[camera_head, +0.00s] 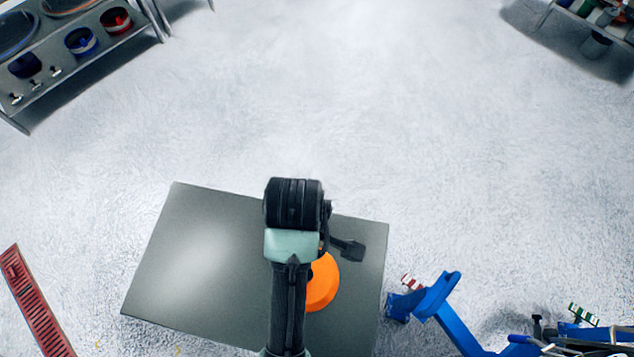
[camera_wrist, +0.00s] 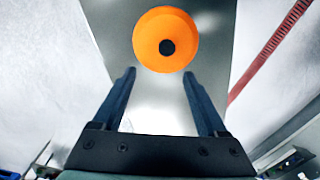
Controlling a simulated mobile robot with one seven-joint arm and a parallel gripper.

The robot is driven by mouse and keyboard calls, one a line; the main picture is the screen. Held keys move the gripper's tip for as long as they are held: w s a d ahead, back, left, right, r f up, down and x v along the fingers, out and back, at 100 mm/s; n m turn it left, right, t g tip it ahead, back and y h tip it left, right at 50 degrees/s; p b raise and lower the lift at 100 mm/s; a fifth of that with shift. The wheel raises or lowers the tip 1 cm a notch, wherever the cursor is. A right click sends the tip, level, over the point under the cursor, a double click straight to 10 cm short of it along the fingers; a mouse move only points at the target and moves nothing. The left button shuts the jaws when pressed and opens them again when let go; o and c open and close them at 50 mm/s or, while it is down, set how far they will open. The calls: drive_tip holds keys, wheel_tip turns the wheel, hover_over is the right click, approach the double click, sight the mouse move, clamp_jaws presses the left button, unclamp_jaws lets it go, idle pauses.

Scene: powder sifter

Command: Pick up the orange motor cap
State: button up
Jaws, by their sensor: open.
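The orange motor cap (camera_head: 324,284) is a round orange piece on the grey table top (camera_head: 190,250), partly hidden behind my arm in the head view. In the wrist view the cap (camera_wrist: 180,30) shows as an orange disc with a dark round centre, just beyond my fingertips. My gripper (camera_wrist: 158,75) is open, and nothing is between its two dark fingers. The fingertips point toward the cap's near edge, with the cap slightly right of their middle. I cannot tell the exact gap between fingertips and cap.
The rest of the table top is bare. A blue frame (camera_head: 440,305) stands just right of the table. A red slotted strip (camera_head: 36,305) lies at the left. A shelf with blue and red containers (camera_head: 82,42) is at the upper left. The floor beyond the table is clear.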

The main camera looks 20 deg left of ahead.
sight(323, 281)
drive_tip(key=f, duration=0.4)
drive_tip(key=s+f, duration=0.1)
drive_tip(key=f, duration=0.1)
drive_tip(key=shift+f, duration=0.15)
drive_tip(key=shift+s+d+f+p, duration=0.1)
drive_tip(key=shift+s+f+p, duration=0.1)
drive_tip(key=shift+f, duration=1.35)
drive_tip(key=shift+s+d+f+p, duration=0.1)
drive_tip(key=shift+f+p, duration=0.1)
drive_tip(key=shift+f, duration=1.35)
clamp_jaws()
drive_tip(key=shift+w+r, duration=0.1)
